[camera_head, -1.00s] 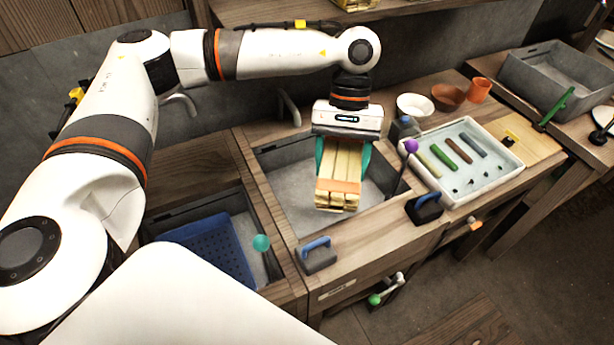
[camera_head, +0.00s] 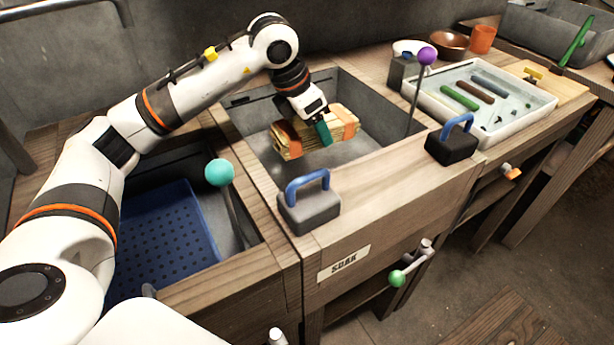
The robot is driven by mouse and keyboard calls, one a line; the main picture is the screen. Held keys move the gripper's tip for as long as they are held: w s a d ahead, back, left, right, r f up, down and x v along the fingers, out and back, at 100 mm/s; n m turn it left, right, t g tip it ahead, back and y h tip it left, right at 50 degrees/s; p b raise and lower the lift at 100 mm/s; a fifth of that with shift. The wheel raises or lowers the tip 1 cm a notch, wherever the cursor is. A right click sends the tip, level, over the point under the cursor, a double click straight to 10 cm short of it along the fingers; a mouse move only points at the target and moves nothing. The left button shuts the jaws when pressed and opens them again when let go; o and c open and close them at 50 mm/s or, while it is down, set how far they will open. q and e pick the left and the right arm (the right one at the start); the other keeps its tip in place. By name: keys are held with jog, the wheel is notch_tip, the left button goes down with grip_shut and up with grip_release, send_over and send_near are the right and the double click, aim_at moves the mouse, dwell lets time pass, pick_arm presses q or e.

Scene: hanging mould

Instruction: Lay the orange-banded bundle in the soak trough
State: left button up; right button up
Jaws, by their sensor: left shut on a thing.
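The orange-banded bundle (camera_head: 337,134) is a stack of pale wooden strips with orange bands. It is within the walls of the soak trough (camera_head: 375,103), a grey basin set in the wooden counter, lying lengthwise across it. My left gripper (camera_head: 318,133) reaches down into the trough with its teal fingers shut on the middle of the bundle. Whether the bundle touches the trough floor I cannot tell. The front of the counter below carries a SOAK label (camera_head: 345,263). My right gripper is out of view.
A blue-handled block (camera_head: 310,207) stands on the front edge, and a darker one (camera_head: 452,143) to its right. Levers with teal (camera_head: 219,172) and purple (camera_head: 427,56) knobs rise beside the trough. A blue perforated basket (camera_head: 165,240) sits left; a white tray (camera_head: 545,103) right.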

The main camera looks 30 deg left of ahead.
aim_at(293, 127)
pick_arm(q)
notch_tip(293, 127, down, 7)
jog(key=shift+a+r+b, duration=0.1)
jog(key=shift+b, duration=0.55)
notch_tip(293, 127, down, 4)
jog(key=shift+r+b, duration=0.25)
jog(key=shift+b, duration=0.05)
jog(key=o, duration=1.1)
jog(key=shift+c, duration=0.2)
jog(key=shift+r, duration=0.15)
jog(key=p+v, duration=0.2)
jog(key=v, duration=1)
jog(key=shift+w, duration=0.1)
